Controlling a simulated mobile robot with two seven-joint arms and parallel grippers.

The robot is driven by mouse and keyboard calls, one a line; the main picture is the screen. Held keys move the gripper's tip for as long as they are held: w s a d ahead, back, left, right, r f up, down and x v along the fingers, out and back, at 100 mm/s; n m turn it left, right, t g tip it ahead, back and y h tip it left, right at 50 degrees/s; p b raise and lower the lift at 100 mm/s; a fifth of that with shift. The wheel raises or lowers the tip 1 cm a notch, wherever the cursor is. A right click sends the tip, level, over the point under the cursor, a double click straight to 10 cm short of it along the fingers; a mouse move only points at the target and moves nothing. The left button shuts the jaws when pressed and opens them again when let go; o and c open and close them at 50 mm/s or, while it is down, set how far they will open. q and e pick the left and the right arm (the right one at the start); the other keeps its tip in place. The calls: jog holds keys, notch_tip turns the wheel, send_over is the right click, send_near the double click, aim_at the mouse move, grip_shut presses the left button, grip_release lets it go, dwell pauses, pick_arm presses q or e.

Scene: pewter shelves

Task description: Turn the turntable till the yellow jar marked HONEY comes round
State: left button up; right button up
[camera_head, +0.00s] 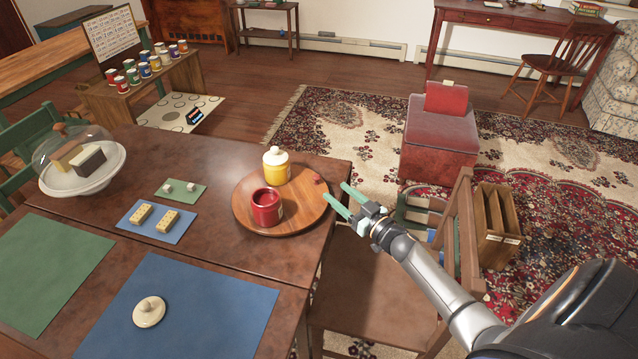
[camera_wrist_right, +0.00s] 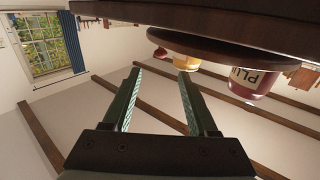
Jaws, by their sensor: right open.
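The round wooden turntable (camera_head: 300,215) sits near the table's right edge. A yellow jar (camera_head: 276,172) with a white lid stands at its back; its label cannot be read. A dark red jar (camera_head: 267,210) without a lid stands at its front; in the right wrist view its label (camera_wrist_right: 248,78) shows upside down, starting "PLU". A small red knob (camera_head: 317,179) is on the turntable's right rim. My right gripper (camera_head: 337,192) is open and empty, just right of the turntable, fingers pointing at the rim near the knob. My left gripper is out of view.
A cream knobbed lid (camera_head: 149,311) lies on the blue mat (camera_head: 215,310). A glass-domed dish (camera_head: 82,165) and small mats with blocks (camera_head: 155,219) are on the table's left. A wooden chair (camera_head: 465,235) stands right of the table, close to my right arm.

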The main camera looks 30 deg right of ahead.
aim_at(319, 178)
jog(key=w+b, duration=0.1)
jog(key=w, duration=0.1)
jog(key=w+b, duration=0.1)
jog(key=w, duration=0.1)
jog(key=w+b, duration=0.1)
jog(key=w, duration=0.1)
jog(key=shift+w+a+f, duration=0.15)
jog(key=shift+a, duration=0.15)
jog(key=shift+w+a+b, duration=0.1)
jog(key=shift+w+b, duration=0.2)
jog(key=shift+w, duration=0.5)
jog(key=shift+c, duration=0.5)
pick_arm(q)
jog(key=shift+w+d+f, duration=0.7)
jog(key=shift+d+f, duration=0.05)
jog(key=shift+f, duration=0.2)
pick_arm(e)
grip_shut()
